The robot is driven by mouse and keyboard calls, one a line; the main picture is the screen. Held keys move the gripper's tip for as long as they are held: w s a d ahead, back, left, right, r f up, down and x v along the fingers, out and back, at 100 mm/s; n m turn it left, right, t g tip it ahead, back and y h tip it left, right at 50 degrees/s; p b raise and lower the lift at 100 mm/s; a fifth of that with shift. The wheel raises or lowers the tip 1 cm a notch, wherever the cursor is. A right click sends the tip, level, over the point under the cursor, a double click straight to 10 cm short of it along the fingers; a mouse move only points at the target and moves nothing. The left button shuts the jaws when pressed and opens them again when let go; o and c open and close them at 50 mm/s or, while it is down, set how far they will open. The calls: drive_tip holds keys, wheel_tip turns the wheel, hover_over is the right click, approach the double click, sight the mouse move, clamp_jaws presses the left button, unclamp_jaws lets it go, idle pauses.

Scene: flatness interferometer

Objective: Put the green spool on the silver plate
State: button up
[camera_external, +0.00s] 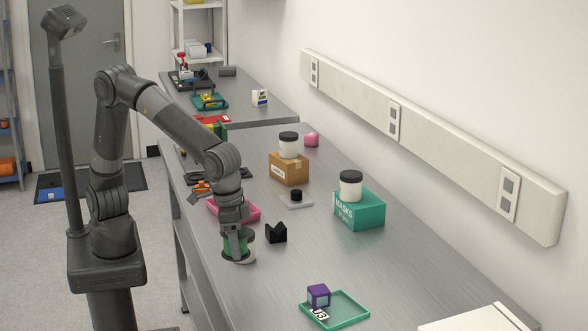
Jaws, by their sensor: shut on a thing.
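The green spool (236,247), with dark flanges, is held by my gripper (236,240) low over the near-left side of the metal bench. My gripper points down and is shut on it; I cannot tell whether the spool touches the surface. A small flat grey plate (302,204) lies farther back and to the right, with a black cylinder (296,195) on it. It may be the silver plate, but I cannot tell for sure. A pale rounded thing (250,256) shows partly behind the spool, mostly hidden.
A black notched block (276,234) stands right of my gripper; a pink tray (252,216) is behind it. A teal box (360,211) and cardboard box (288,171) carry white jars. A green tray (362,315) with a purple cube (318,296) lies in front.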

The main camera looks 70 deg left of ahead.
drive_tip(key=w+a+r+n, duration=0.2)
drive_tip(key=w+a+n, duration=0.3)
drive_tip(key=w+a, duration=1)
drive_tip(key=n+y, duration=0.1)
drive_tip(key=n, duration=0.5)
hover_over(298, 190)
drive_tip(key=f, duration=0.5)
drive_tip(key=shift+s+d, duration=0.35)
drive_tip(key=shift+w+a+f, duration=0.1)
drive_tip(key=shift+a, duration=0.1)
drive_tip(key=shift+f, duration=1.95)
drive_tip(key=shift+f, duration=0.1)
drive_tip(key=o, duration=1.1)
drive_tip(key=shift+o, duration=0.2)
